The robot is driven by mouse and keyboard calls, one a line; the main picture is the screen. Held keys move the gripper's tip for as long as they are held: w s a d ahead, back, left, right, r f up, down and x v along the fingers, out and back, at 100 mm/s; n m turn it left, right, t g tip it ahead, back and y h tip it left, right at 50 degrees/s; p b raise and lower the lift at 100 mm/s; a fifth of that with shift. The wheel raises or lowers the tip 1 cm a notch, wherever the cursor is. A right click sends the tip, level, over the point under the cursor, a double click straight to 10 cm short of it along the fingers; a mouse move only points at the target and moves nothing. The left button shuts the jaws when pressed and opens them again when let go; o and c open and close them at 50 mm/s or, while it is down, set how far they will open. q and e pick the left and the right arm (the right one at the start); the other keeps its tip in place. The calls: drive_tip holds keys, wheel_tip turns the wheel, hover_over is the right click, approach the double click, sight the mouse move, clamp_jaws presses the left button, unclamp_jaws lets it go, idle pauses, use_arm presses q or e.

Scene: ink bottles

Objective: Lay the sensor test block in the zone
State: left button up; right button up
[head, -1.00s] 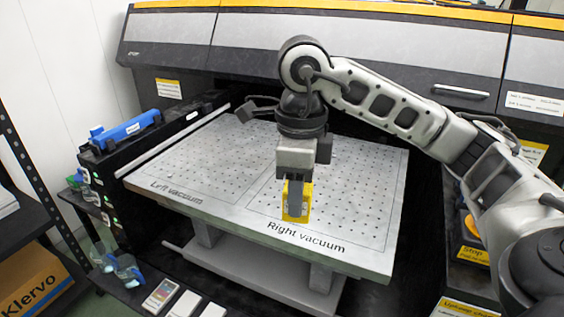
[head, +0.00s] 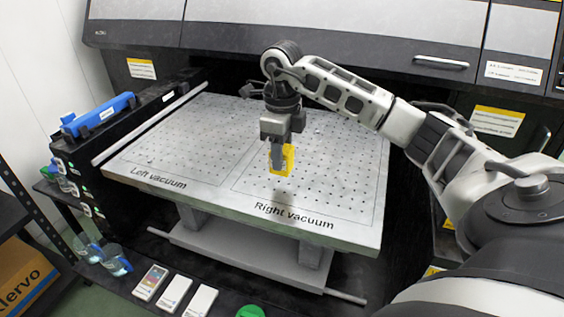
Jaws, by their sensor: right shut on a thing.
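A yellow block (head: 288,160), which looks like the sensor test block, is between the fingers of my right gripper (head: 277,163). The gripper is shut on it and points down over the perforated table (head: 170,125). The block is upright, over the front left part of the outlined area marked "Right vacuum" (head: 294,216). I cannot tell whether its lower edge touches the surface. The outlined area marked "Left vacuum" (head: 158,178) is bare. The fingers hide part of the block. My left gripper is not in view.
A large grey machine (head: 250,40) stands behind the table. A blue tool (head: 97,114) lies on the black rail at the left. Bottles (head: 115,260) and several small flat items (head: 174,293) are on the lower shelf. The table around the block is clear.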

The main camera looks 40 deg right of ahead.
drive_tip(key=shift+w+d+f, duration=0.25)
drive_tip(key=shift+f, duration=0.3)
wheel_tip(320, 180, down, 2)
drive_tip(key=shift+f+p, duration=0.15)
drive_tip(key=shift+p, duration=0.2)
drive_tip(key=shift+f, duration=0.2)
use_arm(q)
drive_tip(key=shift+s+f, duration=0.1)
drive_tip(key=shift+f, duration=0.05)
use_arm(e)
drive_tip(key=shift+f, duration=0.1)
